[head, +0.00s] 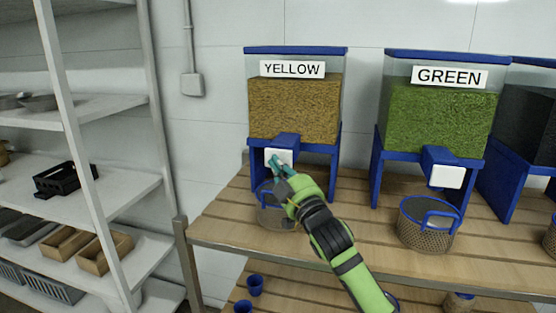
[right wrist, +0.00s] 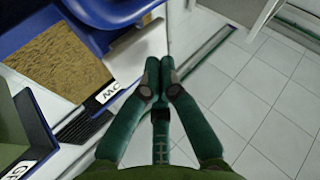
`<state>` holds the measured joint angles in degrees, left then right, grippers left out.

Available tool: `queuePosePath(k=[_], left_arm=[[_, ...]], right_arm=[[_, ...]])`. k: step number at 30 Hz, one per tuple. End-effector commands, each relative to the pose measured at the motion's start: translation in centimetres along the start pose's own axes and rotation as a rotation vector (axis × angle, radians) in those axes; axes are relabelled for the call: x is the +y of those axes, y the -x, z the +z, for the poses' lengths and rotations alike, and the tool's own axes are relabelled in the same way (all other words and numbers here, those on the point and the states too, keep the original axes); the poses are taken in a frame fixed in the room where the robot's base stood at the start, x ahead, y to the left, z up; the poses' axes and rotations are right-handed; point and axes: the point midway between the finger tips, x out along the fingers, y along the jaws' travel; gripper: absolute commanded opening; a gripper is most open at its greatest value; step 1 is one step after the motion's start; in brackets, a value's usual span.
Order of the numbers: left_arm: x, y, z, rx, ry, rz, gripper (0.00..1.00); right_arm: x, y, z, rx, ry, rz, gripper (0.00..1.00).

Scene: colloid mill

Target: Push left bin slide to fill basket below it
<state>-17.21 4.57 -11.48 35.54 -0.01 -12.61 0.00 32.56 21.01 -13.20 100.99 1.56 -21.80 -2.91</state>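The left bin, labelled YELLOW (head: 293,105), holds yellow-brown grain on a blue stand. Its white slide plate (head: 279,156) is at the front of the blue chute, and a white plate also shows in the right wrist view (right wrist: 138,50). My right gripper (head: 274,163) is shut and empty, its fingertips at the slide's lower edge; I cannot tell if they touch it. In the right wrist view its fingers (right wrist: 159,72) are together. A wire basket (head: 271,213) stands below the chute, partly hidden by the gripper; its contents are unclear. My left gripper is out of view.
The GREEN bin (head: 439,118), with its own white slide (head: 447,177) and basket (head: 428,225), stands to the right. A dark-filled bin (head: 527,115) is further right. The wooden slatted table (head: 350,220) is clear between the baskets. White shelving (head: 100,190) stands at left.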

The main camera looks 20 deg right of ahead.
Motion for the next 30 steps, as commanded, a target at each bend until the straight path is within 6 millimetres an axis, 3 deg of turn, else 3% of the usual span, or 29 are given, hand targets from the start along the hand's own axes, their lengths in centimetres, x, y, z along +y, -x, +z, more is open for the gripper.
queuePosePath(k=[30], left_arm=[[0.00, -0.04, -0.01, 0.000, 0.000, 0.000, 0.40]], right_arm=[[0.46, -0.71, 0.51, 0.000, 0.000, -0.001, 0.00]])
